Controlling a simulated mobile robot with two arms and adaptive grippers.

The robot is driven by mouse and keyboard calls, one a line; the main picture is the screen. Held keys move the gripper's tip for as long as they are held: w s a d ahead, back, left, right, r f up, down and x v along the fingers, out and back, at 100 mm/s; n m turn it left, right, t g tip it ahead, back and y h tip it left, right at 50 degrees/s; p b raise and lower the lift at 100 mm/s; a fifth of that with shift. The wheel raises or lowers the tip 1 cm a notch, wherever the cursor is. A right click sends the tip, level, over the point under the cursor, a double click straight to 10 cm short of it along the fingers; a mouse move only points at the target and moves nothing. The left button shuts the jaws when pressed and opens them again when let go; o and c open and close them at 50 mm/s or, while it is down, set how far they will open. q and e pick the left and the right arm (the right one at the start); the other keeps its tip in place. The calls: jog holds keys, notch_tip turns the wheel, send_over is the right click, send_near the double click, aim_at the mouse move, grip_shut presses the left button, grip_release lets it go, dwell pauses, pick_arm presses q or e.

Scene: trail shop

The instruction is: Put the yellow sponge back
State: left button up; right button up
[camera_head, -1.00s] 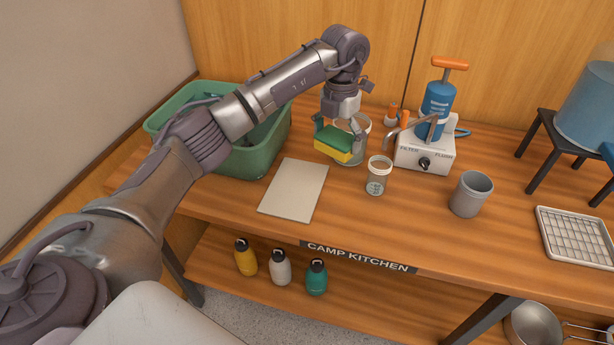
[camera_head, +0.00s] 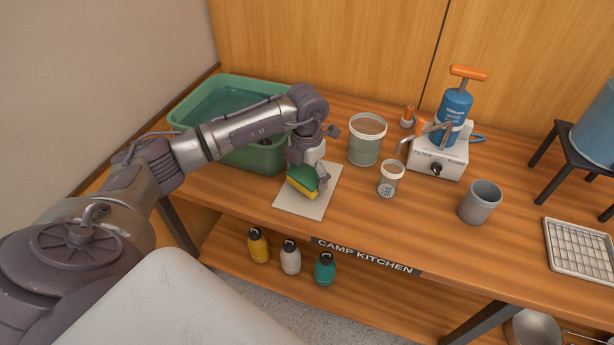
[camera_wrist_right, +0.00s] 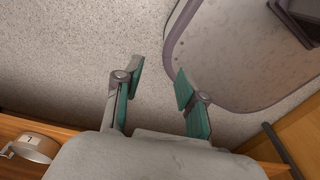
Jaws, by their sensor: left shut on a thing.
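The yellow sponge (camera_head: 303,187) has a green scouring side on top. My left gripper (camera_head: 307,176) is shut on it, at or just above the pale flat mat (camera_head: 299,208) on the table. I cannot tell whether the sponge touches the mat. The gripper and arm cover the mat's upper part. My right gripper (camera_wrist_right: 155,92) shows in the right wrist view with its fingers apart and nothing between them, above the grey floor.
A green tub (camera_head: 183,113) stands left behind my left arm. A large clear jar (camera_head: 367,139), a small labelled jar (camera_head: 391,178), a grey cup (camera_head: 480,202) and a filter pump unit (camera_head: 438,159) stand right of the mat. A wire-rack tray (camera_head: 580,249) lies farther right.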

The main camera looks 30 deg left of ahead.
aim_at(307, 174)
pick_arm(q)
jog(key=shift+f, duration=1.15)
jog(key=o, duration=0.8)
jog(key=shift+c, duration=0.2)
pick_arm(e)
jog(key=shift+s+r, duration=0.2)
jog(key=shift+s, duration=0.4)
pick_arm(q)
jog(key=shift+r, duration=0.35)
notch_tip(307, 174, up, 10)
jog(key=b, duration=0.2)
jog(key=shift+r+b, duration=0.25)
jog(key=shift+b, duration=0.15)
jog(key=shift+r, duration=0.6)
pick_arm(e)
notch_tip(307, 174, down, 3)
jog(key=shift+w+a+r, duration=0.1)
jog(key=shift+w, duration=0.05)
